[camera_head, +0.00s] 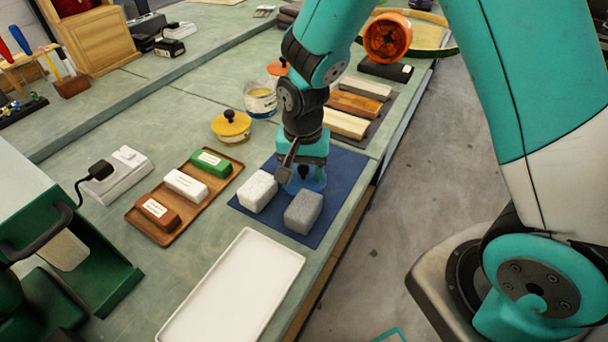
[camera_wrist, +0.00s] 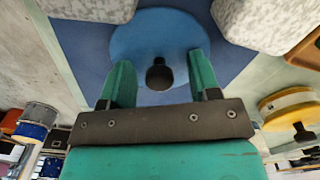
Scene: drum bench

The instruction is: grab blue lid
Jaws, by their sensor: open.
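The blue lid (camera_wrist: 160,35) is a round blue disc with a black knob (camera_wrist: 159,74). It lies on the dark blue mat (camera_head: 341,174). In the head view the blue lid (camera_head: 312,182) is partly hidden behind my gripper. My gripper (camera_wrist: 158,72) is open, with its two green fingers on either side of the black knob. In the head view my gripper (camera_head: 303,170) points down over the lid.
A white block (camera_head: 258,191) and a grey block (camera_head: 303,211) stand close to the lid on the mat. A yellow lid (camera_head: 231,126) lies to the left. A white tray (camera_head: 270,262) is in front. Wooden bars (camera_head: 345,123) lie behind.

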